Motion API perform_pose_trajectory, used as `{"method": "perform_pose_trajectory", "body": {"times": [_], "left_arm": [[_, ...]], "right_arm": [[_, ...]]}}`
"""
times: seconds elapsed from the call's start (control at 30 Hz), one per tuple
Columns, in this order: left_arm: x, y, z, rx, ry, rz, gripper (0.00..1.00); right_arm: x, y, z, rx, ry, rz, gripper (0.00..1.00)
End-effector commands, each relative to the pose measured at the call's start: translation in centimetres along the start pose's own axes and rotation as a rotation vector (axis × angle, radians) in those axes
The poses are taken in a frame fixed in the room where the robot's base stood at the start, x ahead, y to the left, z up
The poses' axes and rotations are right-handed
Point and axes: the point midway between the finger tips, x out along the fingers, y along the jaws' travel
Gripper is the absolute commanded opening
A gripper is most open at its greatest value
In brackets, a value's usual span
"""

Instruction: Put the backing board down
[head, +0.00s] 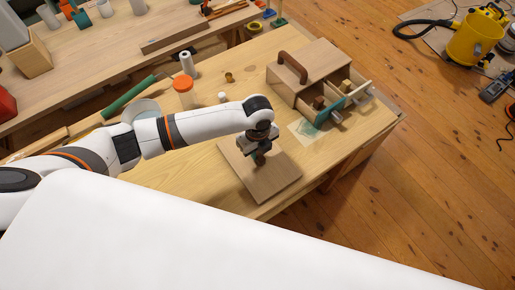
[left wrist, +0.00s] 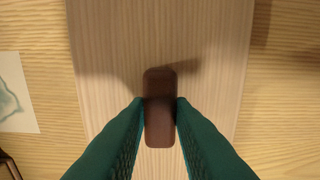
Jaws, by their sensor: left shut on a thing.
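The backing board (head: 280,184) is a flat pale wooden panel near the front edge of the workbench (head: 215,110). In the left wrist view the board (left wrist: 110,50) fills the middle, with a dark brown grip block (left wrist: 160,132) on its face. My left gripper (head: 260,158) is above the board, its teal fingers (left wrist: 160,108) shut on the sides of the block. The board looks level, on or very close to the bench top; I cannot tell if it touches. My right gripper is not in view.
A wooden drawer box (head: 306,72) with a brown handle and open drawers stands behind the board. A sheet with a teal drawing (head: 309,131) lies between them.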

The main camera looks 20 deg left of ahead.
Motion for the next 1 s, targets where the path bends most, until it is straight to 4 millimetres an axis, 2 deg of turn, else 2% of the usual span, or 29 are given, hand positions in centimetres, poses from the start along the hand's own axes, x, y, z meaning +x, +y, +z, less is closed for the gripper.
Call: {"method": "perform_pose_trajectory", "body": {"times": [0.17,0.2,0.33,0.6,0.73,0.87,1.0], "left_arm": [[0.2,0.0,0.0,-0.001,0.000,0.000,0.00],[0.3,0.0,0.0,0.000,0.000,0.000,0.23],[0.2,0.0,0.0,0.000,0.000,0.000,0.43],[0.1,0.0,0.0,0.000,0.000,0.000,0.43],[-0.7,0.1,-0.1,0.000,0.000,0.002,0.43],[-2.9,0.1,-0.1,0.001,0.002,0.005,0.43],[-6.0,0.1,-0.1,0.001,0.001,0.004,0.43]], "right_arm": [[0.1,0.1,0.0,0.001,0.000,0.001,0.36],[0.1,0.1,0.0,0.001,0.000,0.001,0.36],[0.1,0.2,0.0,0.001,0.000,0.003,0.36],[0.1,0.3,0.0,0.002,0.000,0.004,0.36],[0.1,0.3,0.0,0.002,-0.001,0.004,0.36],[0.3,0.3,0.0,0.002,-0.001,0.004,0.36],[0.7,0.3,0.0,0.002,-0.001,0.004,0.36]]}}
